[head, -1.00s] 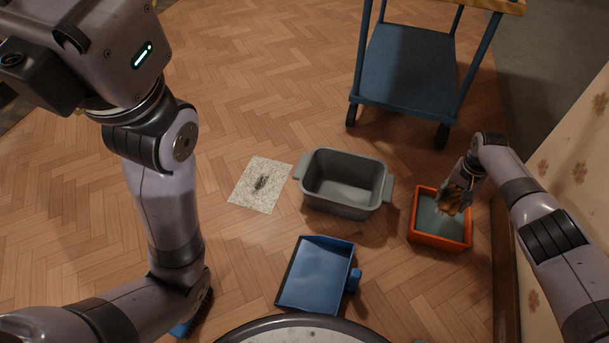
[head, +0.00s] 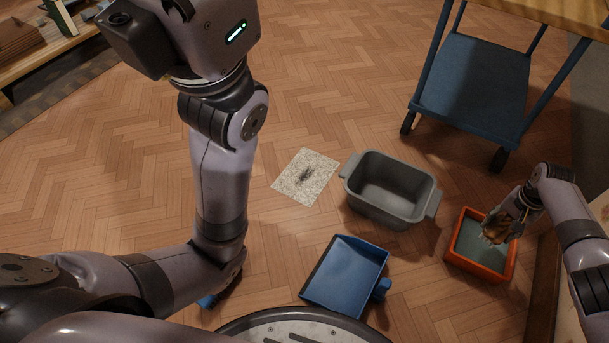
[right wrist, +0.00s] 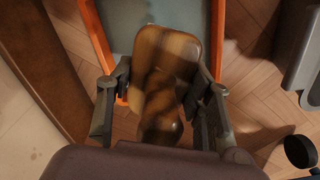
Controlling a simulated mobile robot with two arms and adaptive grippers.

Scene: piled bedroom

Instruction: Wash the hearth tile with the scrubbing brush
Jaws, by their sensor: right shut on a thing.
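The hearth tile (head: 318,166) is a pale speckled square lying flat on the floor, with a dark smudge near its middle. My right gripper (head: 513,210) is shut on the brown scrubbing brush (head: 495,226), over the orange tub (head: 457,262) with grey-green contents. In the right wrist view the brush (right wrist: 176,47) sits between the two fingers, its head over the tub; its bristles are hidden there. I cannot tell whether it touches what is in the tub. My left arm stands at the left with its wrist high up; its fingers are out of view.
A grey basin (head: 371,205) stands between the tile and the tub. A blue dustpan (head: 345,275) lies in front of it. A blue cart (head: 473,85) stands at the back right, and a wooden shelf (head: 55,48) at the far left. Floor left of the tile is clear.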

